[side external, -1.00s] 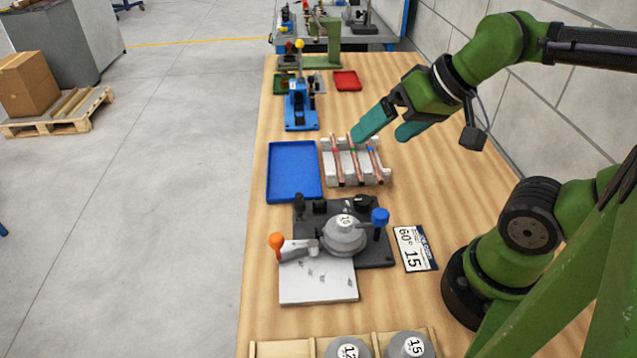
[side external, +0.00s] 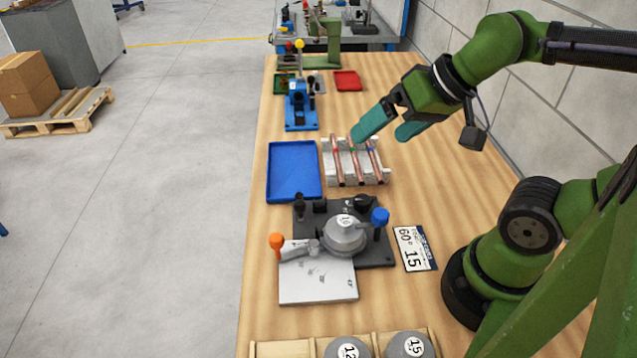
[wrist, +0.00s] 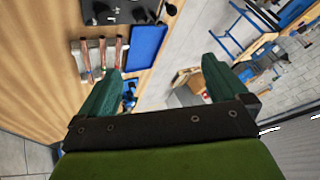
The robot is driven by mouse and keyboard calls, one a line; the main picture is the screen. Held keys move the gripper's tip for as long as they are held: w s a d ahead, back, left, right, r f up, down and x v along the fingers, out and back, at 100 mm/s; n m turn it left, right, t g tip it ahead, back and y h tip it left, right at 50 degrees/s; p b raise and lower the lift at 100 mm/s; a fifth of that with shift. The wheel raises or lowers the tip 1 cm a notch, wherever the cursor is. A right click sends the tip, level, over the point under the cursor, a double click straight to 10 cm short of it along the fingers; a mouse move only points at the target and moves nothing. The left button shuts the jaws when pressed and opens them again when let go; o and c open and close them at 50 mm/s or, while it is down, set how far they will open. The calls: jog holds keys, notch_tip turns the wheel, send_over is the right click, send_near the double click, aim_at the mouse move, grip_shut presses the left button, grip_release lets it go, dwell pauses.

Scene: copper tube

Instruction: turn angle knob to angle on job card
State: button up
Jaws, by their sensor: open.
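The tube bender (side external: 343,235) stands on the bench on a dark base plate, with a grey die marked 10, an orange-tipped lever (side external: 277,240) and a blue knob (side external: 380,216). A black knob (side external: 364,203) sits at the back of its plate; its setting is too small to read. The job card (side external: 413,248) lies right of the bender and reads 60° and 15. My gripper (side external: 383,128) is open and empty, in the air above and behind the tube rack, well away from the bender. In the wrist view its teal fingers (wrist: 160,87) stand wide apart.
Several copper tubes (side external: 354,165) lie on a pale rack (side external: 384,179) beside an empty blue tray (side external: 270,172). Dies marked 12 (side external: 348,350) and 15 (side external: 410,345) sit in a wooden holder in front. A blue press (side external: 300,108) and a red tray (side external: 347,80) stand farther back.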

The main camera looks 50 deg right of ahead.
aim_at(362, 199)
dwell(0.3)
jog(key=shift+c, duration=1)
jog(key=shift+w+a+f+g, duration=0.1)
jog(key=shift+w+f+g, duration=0.05)
jog(key=shift+f+g, duration=0.2)
jog(key=shift+c, duration=1.4)
jog(key=w+f+n+g, duration=0.1)
jog(key=w+d+f+n+g, duration=0.1)
jog(key=w+g, duration=0.1)
jog(key=shift+w+d+f, duration=0.1)
jog(key=shift+w+f, duration=0.2)
jog(key=shift+f, duration=0.05)
jog(key=shift+c, duration=0.9)
jog(key=d+f+n+g, duration=0.1)
jog(key=f+n, duration=0.1)
jog(key=f, duration=0.4)
jog(key=w+d+f+n+g+h, duration=0.1)
jog(key=f+n, duration=0.2)
jog(key=f, duration=0.3)
jog(key=w+d+f+n+g+h, duration=0.1)
jog(key=d+f+n, duration=0.1)
jog(key=f, duration=0.4)
jog(key=shift+w+f+n+g, duration=0.1)
jog(key=shift+w+n+g, duration=0.15)
jog(key=shift+n, duration=0.25)
jog(key=shift+c, duration=0.3)
jog(key=c, duration=1)
